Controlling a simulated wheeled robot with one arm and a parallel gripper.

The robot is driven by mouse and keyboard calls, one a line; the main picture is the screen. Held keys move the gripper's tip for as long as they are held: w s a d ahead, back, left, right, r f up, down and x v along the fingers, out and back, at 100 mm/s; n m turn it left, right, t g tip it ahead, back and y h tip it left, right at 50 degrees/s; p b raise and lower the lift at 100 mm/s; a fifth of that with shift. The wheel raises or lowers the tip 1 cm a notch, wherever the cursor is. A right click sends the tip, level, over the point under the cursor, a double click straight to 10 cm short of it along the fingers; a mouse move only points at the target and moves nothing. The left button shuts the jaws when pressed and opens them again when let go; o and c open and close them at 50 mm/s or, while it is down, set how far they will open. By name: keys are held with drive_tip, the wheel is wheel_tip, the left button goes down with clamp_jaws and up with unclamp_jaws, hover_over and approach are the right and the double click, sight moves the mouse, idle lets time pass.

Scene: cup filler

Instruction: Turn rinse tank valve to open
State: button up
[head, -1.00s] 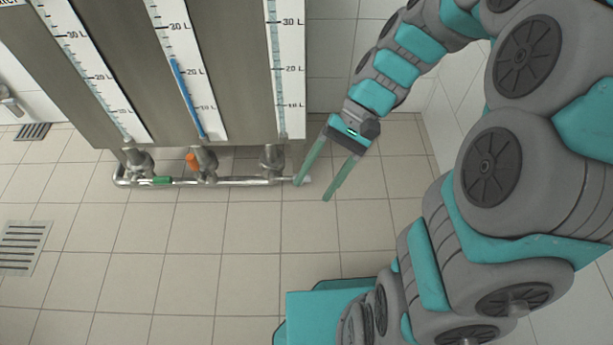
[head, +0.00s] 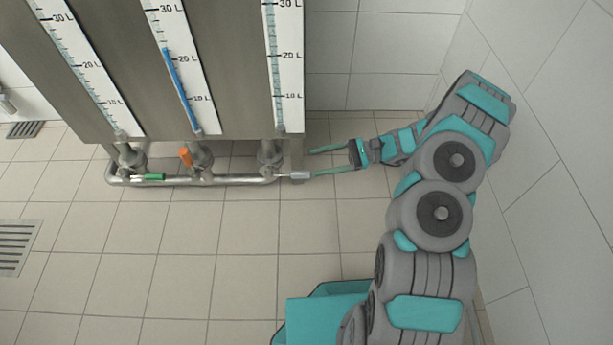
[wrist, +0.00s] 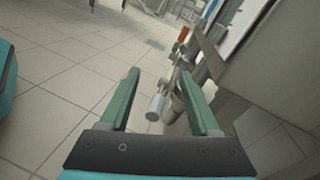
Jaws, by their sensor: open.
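Three valves with coloured handles sit on the pipe under the tank columns. A white-grey handle (head: 300,175) sticks out to the right under the right column, a green handle (head: 154,177) lies along the pipe at left, and an orange handle (head: 186,157) stands tilted in the middle. No label tells which one is the rinse tank's. My gripper (head: 313,162) is open and empty, pointing left just right of the white handle. In the wrist view the white handle (wrist: 154,107) appears between the fingers; I cannot tell whether they touch it.
The steel tank cabinet (head: 118,60) carries litre scales; the middle one (head: 183,90) has a blue column. A metal pipe (head: 230,180) runs below it. White tiled walls stand behind and to the right. The tiled floor in front is clear, with drain grates at left.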

sight(306, 175)
drive_tip(key=w+d+f+m+t, duration=0.1)
drive_tip(key=d+f+m+t, duration=0.25)
drive_tip(key=f, duration=0.45)
drive_tip(key=shift+g+y, duration=0.25)
drive_tip(key=shift+y, duration=0.15)
drive_tip(key=shift+w+a+f+b, duration=0.15)
drive_tip(key=shift+a+b, duration=0.25)
drive_tip(key=shift+a, duration=1.5)
drive_tip(key=shift+w+a+f+b, duration=0.15)
drive_tip(key=shift+a+b, duration=0.25)
drive_tip(key=shift+a, duration=1.5)
drive_tip(key=shift+r, duration=0.1)
clamp_jaws()
